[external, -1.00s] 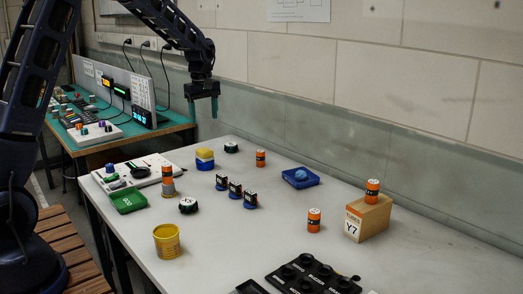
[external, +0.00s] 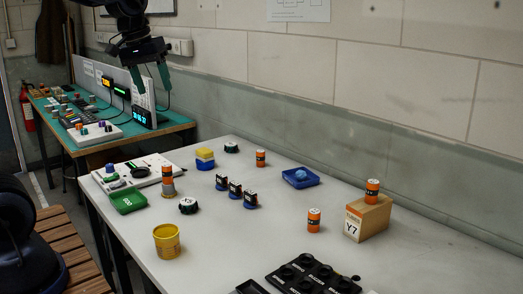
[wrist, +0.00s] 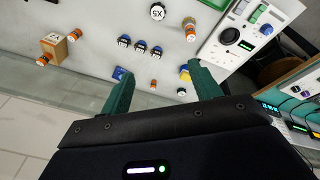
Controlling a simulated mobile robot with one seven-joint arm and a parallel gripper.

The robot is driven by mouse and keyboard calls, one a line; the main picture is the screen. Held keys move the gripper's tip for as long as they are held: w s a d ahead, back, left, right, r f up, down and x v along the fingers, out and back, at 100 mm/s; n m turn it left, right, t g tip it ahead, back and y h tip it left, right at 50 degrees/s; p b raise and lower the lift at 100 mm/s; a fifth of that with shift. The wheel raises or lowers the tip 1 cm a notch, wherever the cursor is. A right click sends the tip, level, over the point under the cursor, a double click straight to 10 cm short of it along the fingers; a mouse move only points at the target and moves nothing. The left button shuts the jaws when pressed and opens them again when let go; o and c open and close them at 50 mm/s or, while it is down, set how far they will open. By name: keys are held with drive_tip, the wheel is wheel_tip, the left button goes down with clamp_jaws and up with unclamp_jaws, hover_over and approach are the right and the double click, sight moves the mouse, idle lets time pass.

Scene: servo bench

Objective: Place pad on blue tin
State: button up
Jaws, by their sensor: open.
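A yellow pad (external: 205,153) lies on top of a blue tin (external: 205,164) towards the back left of the grey table. The pad also shows in the wrist view (wrist: 185,76), just beyond one fingertip, with a little blue of the tin beside it. My gripper (external: 155,90) is open and empty, with its two green fingers apart. It is high in the air, to the left of the tin and clear of it. In the wrist view the open fingers (wrist: 156,68) have nothing between them that they touch.
An orange battery (external: 261,158) and a blue tray (external: 300,181) with a ball-like thing stand right of the tin. Several small dark modules (external: 235,190) stand in front. A yellow cup (external: 167,241) and a green tray (external: 128,201) are nearer the left edge.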

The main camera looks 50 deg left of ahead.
drive_tip(key=s+d+f+m, duration=0.1)
drive_tip(key=s+d+m, duration=0.1)
drive_tip(key=s, duration=0.6)
drive_tip(key=s+d+m+t, duration=0.1)
drive_tip(key=s+d+m, duration=0.2)
drive_tip(key=s, duration=0.6)
drive_tip(key=shift+d+f+m+t, duration=0.2)
drive_tip(key=shift+f+m+t, duration=0.15)
drive_tip(key=shift+m, duration=0.55)
drive_tip(key=shift+s, duration=0.1)
